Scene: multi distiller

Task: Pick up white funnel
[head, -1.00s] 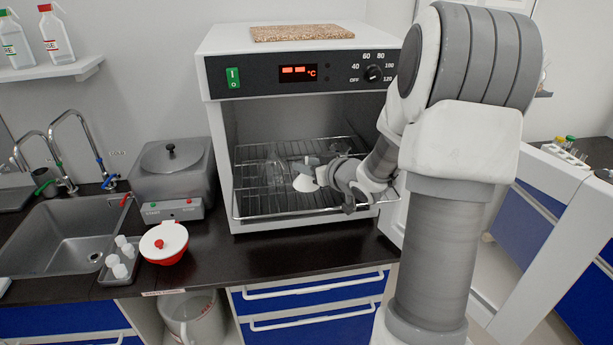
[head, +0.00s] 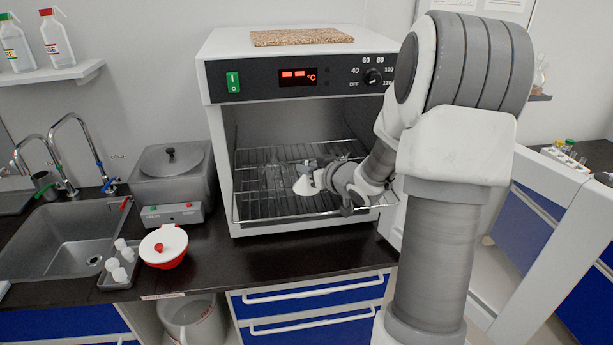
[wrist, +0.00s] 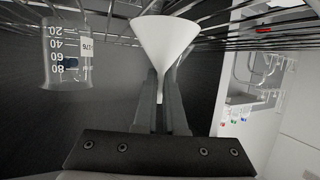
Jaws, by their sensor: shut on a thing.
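The white funnel (head: 304,185) is at the front of the oven's wire rack. It also shows in the wrist view (wrist: 166,42), its wide cone between and beyond the fingertips. My gripper (head: 318,179) is shut on the funnel; in the wrist view the two dark fingers (wrist: 164,90) close on its narrow lower part. I cannot tell whether the funnel still touches the rack.
A glass beaker (wrist: 66,60) stands on the rack left of the funnel. The open oven (head: 225,165) has side walls and a top around my arm. A red and white container (head: 163,246) and a tray of white bottles (head: 119,262) sit on the counter.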

